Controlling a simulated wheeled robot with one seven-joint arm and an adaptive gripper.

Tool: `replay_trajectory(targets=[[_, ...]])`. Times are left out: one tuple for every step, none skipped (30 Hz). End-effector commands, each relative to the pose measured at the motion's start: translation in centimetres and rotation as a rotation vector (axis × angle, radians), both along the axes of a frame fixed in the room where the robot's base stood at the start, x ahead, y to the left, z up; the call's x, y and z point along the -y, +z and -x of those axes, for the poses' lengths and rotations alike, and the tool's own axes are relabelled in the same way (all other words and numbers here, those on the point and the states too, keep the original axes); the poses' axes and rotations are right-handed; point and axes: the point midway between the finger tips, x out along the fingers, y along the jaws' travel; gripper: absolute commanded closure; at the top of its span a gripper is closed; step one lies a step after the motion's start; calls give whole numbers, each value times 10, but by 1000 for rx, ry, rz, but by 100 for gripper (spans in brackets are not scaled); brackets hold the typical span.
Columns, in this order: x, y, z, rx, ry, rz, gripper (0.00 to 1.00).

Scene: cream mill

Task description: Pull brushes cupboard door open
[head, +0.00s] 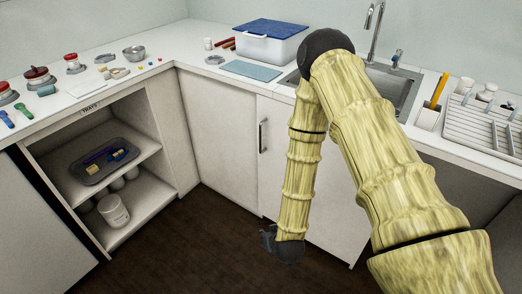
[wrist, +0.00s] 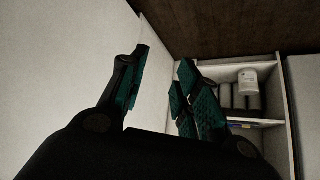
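A pale cupboard door (head: 275,170) with an upright metal handle (head: 263,135) is under the sink counter. My arm covers much of it, and no brushes label shows. The door looks flush with the panel to its left. My gripper (head: 282,245) hangs low in front of the door's lower part, well below the handle. In the wrist view my gripper (wrist: 165,60) has its green-padded fingers apart, with nothing between them. A pale panel (wrist: 70,60) fills the left there, close beside the left finger; I cannot tell whether they touch.
An open cupboard labelled TRAYS (head: 90,108) holds a grey tray (head: 103,160) and a white tub (head: 113,210). The counter carries a blue-lidded box (head: 270,42), a sink (head: 400,88) and a dish rack (head: 485,125). The dark floor (head: 190,240) is clear left of my gripper.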

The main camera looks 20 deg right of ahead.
Motion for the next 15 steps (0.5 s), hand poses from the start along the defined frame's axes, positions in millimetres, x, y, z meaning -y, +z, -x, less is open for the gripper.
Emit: replay_trajectory(targets=[[-1,-7,-33,84,-14,5,68],[0,-3,-50,133,-21,11,68],[0,3,-72,196,-34,19,68],[1,8,-89,243,-44,27,68],[2,14,-105,290,-55,35,68],[4,23,-125,352,-72,46,68],[6,30,-139,398,-84,55,68],[7,38,-154,444,-98,64,68],[11,48,-171,501,-117,77,68],[14,56,-183,543,-135,87,68],[16,65,-194,583,-149,97,68],[19,76,-207,632,-170,109,68],[22,83,-215,664,-183,119,68],[25,91,-223,695,-199,128,68],[29,101,-232,733,-219,139,68]])
